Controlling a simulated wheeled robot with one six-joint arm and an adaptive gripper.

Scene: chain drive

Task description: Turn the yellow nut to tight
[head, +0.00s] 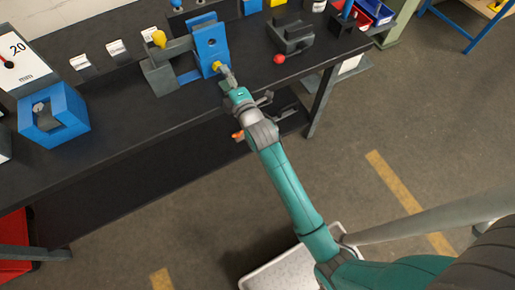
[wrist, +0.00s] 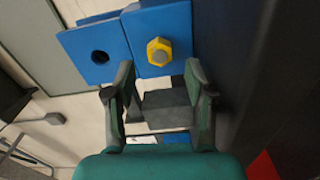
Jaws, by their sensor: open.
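The yellow nut (wrist: 160,51) is a hexagon on a grey stud, on the face of an upright blue plate (wrist: 174,20). In the head view the yellow nut (head: 217,66) is low on the blue block (head: 209,42), partly behind my gripper. My gripper (wrist: 158,78) is open and empty in the wrist view. Its two fingers point toward the blue plate, one on each side below the nut, and do not visibly touch it. In the head view my gripper (head: 229,78) is at the bench's front edge, close in front of the nut.
The black bench (head: 115,125) carries a blue frame (head: 55,113) at left and a grey block with a yellow knob (head: 159,38) beside the blue block. A dark fixture (head: 290,33) and a red ball knob (head: 279,59) are at right. Floor in front is open.

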